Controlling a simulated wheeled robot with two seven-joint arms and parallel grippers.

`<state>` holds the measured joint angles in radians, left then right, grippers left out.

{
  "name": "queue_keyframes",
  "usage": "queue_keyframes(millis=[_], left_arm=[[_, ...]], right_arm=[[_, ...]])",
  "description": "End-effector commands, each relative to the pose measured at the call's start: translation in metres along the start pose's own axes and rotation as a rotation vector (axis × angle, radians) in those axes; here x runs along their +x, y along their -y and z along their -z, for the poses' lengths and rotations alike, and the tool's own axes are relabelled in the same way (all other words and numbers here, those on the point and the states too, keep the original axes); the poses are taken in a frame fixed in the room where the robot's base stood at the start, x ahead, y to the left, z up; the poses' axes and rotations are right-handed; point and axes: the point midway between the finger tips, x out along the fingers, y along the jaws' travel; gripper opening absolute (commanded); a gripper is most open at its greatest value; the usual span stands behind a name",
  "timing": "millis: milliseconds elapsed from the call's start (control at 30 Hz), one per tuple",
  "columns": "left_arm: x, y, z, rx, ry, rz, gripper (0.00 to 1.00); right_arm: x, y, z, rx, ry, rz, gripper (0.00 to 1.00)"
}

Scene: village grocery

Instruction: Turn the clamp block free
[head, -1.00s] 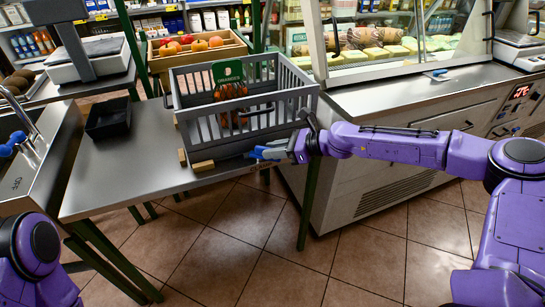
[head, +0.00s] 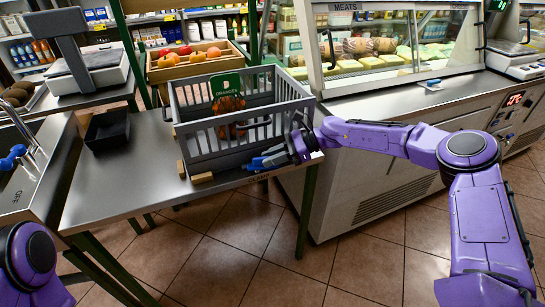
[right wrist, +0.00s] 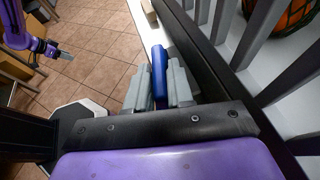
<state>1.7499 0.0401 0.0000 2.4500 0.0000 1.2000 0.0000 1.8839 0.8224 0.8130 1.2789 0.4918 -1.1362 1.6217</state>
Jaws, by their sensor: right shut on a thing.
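A blue handle (head: 262,162), which I take to be the clamp block's, lies along the table's front edge, just outside the grey slatted crate (head: 205,145). A "CLAMP" label shows below it. My right gripper (head: 284,157) is at the crate's front right corner, shut on the handle. In the right wrist view, the blue handle (right wrist: 160,75) stands between its two grey fingers (right wrist: 158,88). The fingers hide the rest of the clamp. My left gripper (right wrist: 67,54) shows small and far off in the right wrist view. Whether it is open cannot be seen.
A glass-fronted meat counter (head: 375,105) is close on the right. The table's front left is clear.

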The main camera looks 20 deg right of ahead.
Motion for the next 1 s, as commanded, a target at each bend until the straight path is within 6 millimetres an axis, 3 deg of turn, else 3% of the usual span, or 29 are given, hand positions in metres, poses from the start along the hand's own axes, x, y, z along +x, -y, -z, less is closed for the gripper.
queue_keyframes(millis=[167, 200, 267, 633, 1000], left_arm=[[0.000, 0.000, 0.000, 0.000, 0.000, 0.000, 0.37], [0.000, 0.000, 0.000, 0.000, 0.000, 0.000, 0.37], [0.000, 0.000, 0.000, 0.000, 0.000, 0.000, 0.37], [0.000, 0.000, 0.000, 0.000, 0.000, 0.000, 0.37], [-0.003, 0.000, 0.001, 0.000, 0.000, 0.000, 0.37]], right_arm=[[0.001, -0.001, 0.002, 0.002, -0.002, -0.003, 0.00], [0.001, -0.001, 0.002, 0.002, -0.002, -0.003, 0.25], [0.001, -0.001, 0.002, 0.002, -0.002, -0.003, 0.43], [-0.008, 0.000, 0.001, 0.002, -0.002, 0.002, 0.43], [-0.088, 0.000, 0.001, 0.002, -0.002, 0.001, 0.43]])
